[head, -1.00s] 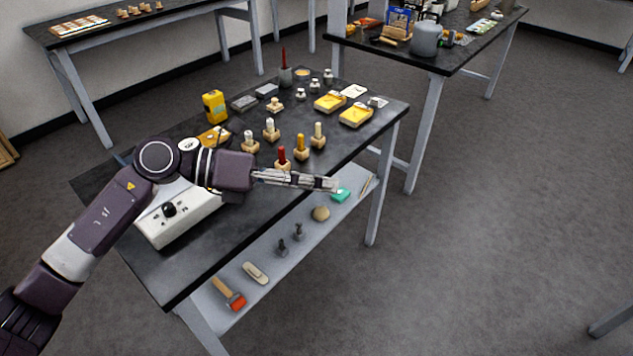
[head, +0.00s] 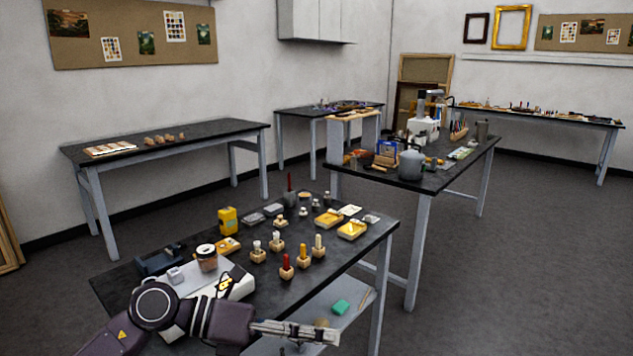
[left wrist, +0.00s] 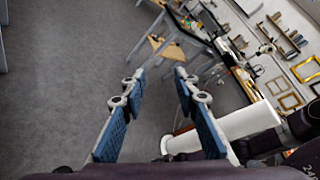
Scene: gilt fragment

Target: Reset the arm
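My left arm comes in from the lower left of the head view. My left gripper (head: 325,335) extends to the right past the front edge of the near black-topped table (head: 345,255), and I see its fingers nearly edge-on there. In the left wrist view the two blue-padded fingers of this gripper (left wrist: 157,78) stand well apart with nothing between them, and grey floor shows through the gap. My right gripper is in neither view.
On the near table stand a jar (head: 206,258), a yellow box (head: 228,221), several small wooden-based tools and yellow trays (head: 352,230). A grey kettle-like pot (head: 411,164) stands on the table behind. The floor (head: 520,270) at right is clear.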

